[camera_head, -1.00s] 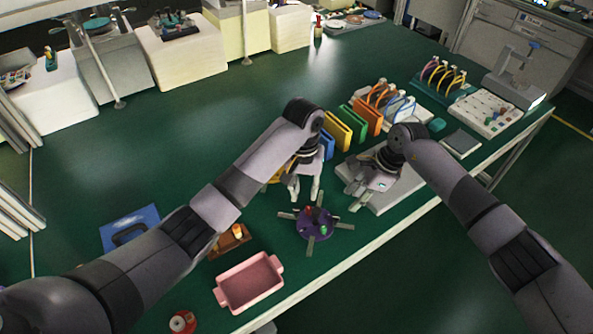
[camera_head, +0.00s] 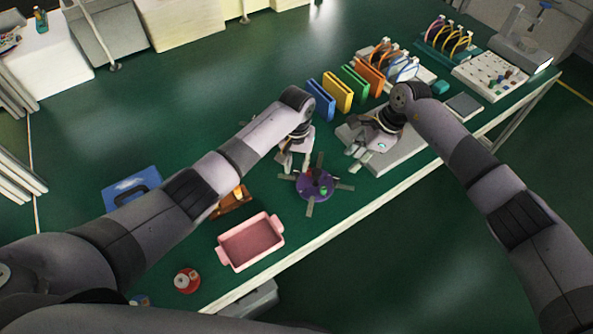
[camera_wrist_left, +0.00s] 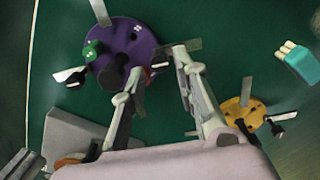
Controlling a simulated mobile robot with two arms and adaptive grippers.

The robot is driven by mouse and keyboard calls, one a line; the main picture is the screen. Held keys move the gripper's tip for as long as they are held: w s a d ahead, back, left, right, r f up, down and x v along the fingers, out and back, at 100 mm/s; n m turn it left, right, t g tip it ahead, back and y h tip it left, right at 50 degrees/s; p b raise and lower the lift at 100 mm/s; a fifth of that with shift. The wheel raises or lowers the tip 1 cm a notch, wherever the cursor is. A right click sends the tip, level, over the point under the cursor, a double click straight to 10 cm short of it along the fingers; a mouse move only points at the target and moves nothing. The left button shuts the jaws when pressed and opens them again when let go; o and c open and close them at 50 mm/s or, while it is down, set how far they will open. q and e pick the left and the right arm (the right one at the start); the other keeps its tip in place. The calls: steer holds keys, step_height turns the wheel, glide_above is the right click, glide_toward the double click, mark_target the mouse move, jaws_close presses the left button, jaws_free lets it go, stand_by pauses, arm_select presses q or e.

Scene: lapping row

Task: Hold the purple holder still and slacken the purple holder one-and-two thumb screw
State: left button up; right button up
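The purple holder (camera_head: 316,188), a round disc with grey arms sticking out, lies flat on the green table; it also shows in the left wrist view (camera_wrist_left: 140,50). It carries a green knob (camera_wrist_left: 92,50) and dark screws (camera_wrist_left: 112,74); a red knob (camera_head: 308,172) shows in the head view. I cannot tell which is the one-and-two screw. My left gripper (camera_head: 294,168) is open just behind the holder, its fingers (camera_wrist_left: 157,62) apart near one grey arm, contact unclear. My right gripper (camera_head: 350,160) looks open and empty, right of the holder and above a grey plate.
A pink tray (camera_head: 250,242) stands front left of the holder. A yellow holder (camera_wrist_left: 243,110) shows in the left wrist view. Coloured upright plates (camera_head: 338,95) stand behind the grippers. A grey plate (camera_head: 410,155) lies to the right. The table's front edge is close to the holder.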

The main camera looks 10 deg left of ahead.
mark_target(296, 171)
arm_select(q)
steer(key=shift+f, duration=2.25)
jaws_close()
